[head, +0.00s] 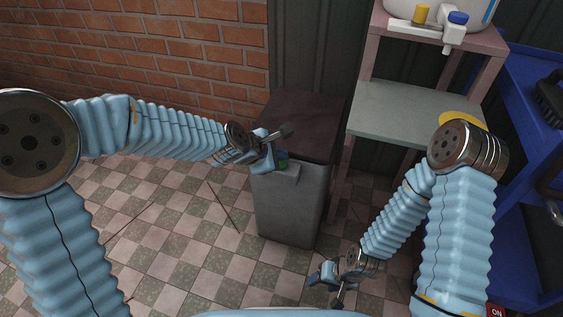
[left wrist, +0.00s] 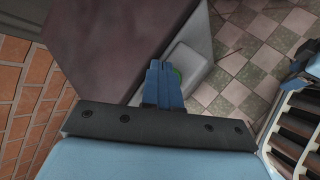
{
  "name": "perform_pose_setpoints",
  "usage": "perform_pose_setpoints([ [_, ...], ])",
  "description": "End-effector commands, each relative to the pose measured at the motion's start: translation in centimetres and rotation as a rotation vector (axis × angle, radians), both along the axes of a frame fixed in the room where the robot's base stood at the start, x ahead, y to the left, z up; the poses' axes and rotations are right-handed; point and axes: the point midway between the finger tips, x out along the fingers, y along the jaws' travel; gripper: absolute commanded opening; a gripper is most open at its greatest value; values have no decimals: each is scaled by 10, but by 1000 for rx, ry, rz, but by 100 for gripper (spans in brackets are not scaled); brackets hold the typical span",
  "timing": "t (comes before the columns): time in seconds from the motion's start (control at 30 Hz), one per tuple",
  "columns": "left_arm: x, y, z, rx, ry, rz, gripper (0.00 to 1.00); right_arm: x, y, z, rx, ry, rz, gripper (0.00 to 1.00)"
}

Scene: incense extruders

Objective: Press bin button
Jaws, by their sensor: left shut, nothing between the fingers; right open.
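The bin (head: 288,210) is a tall grey box with a dark brown lid (head: 305,118), standing on the floor against the wall; the lid is down. My right gripper (head: 329,281) is open and empty, low over the floor right of the bin.
A shelf unit (head: 400,108) stands right of the bin, with a white container (head: 440,12) with yellow and blue caps on top. A blue rack (head: 530,160) is at the far right. A brick wall (head: 190,50) is behind.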

Motion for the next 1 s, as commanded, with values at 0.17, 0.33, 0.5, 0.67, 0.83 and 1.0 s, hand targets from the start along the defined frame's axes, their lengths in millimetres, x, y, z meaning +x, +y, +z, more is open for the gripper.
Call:
perform_pose_setpoints([
  [0.17, 0, 0, -2, 0, 0, 0, 0, 0, 0, -2, 0, 0, 0, 57],
  [0.33, 0, 0, -4, 0, 0, 0, 0, 0, 0, -4, 0, 0, 0, 57],
  [0.5, 0, 0, -6, 0, 0, 0, 0, 0, 0, -5, 0, 0, 0, 57],
  [0.67, 0, 0, -8, 0, 0, 0, 0, 0, 0, -7, 0, 0, 0, 57],
  [0.83, 0, 0, -10, 0, 0, 0, 0, 0, 0, -9, 0, 0, 0, 57],
  [1.0, 0, 0, -10, -1, 0, 1, 0, 0, 0, -9, 0, 0, 0, 57],
])
